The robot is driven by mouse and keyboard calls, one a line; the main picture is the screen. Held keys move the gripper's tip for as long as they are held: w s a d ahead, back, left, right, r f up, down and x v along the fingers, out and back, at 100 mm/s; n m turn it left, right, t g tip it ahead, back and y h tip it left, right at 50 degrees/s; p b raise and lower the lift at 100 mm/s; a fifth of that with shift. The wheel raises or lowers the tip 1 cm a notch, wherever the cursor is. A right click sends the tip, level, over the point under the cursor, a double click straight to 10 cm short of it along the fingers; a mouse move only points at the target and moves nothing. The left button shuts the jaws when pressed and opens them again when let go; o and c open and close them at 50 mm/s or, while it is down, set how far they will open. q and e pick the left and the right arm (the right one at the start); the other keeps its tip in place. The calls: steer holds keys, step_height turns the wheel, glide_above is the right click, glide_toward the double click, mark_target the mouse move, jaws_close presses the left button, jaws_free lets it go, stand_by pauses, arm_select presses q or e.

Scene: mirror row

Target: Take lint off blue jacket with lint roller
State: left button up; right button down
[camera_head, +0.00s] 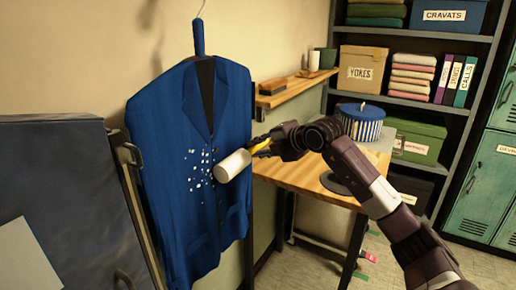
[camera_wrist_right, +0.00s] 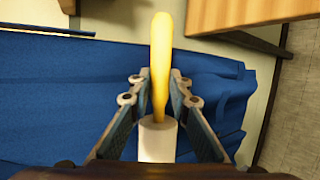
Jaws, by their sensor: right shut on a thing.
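The blue jacket (camera_head: 168,125) hangs upright from a hook on the wall. Several white lint specks (camera_head: 197,172) cluster on its front, around mid-height. My right gripper (camera_head: 266,146) is shut on the yellow handle of the lint roller (camera_head: 233,166). The white roller head points left, in front of the jacket beside the lint; I cannot tell whether it touches the cloth. In the right wrist view the handle (camera_wrist_right: 161,60) lies between the fingers, with the blue jacket (camera_wrist_right: 50,105) behind. My left gripper is not in view.
A dark trunk-like case (camera_head: 60,190) with metal handles stands at the left, close to the jacket. A wooden table (camera_head: 290,172) with a striped blue-and-white hat box (camera_head: 361,128) is at the right. A small wall shelf (camera_head: 290,92) and shelving with boxes stand behind.

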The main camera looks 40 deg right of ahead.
step_height(320, 180, down, 6)
steer(key=b, duration=0.4)
steer(key=shift+f+b, duration=0.15)
steer(key=shift+b, duration=0.2)
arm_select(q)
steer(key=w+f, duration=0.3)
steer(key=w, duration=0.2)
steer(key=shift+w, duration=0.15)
arm_select(e)
steer(key=shift+f, duration=0.35)
arm_select(q)
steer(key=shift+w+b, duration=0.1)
steer(key=shift+b, duration=0.2)
arm_select(e)
steer(key=shift+a+f, duration=0.1)
steer(key=shift+f, duration=0.1)
steer(key=shift+f+b, duration=0.65)
steer(key=shift+f, duration=0.05)
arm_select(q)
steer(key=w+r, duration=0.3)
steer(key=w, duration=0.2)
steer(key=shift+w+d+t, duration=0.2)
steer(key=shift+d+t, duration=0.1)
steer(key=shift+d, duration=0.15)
arm_select(e)
steer(key=shift+f, duration=0.25)
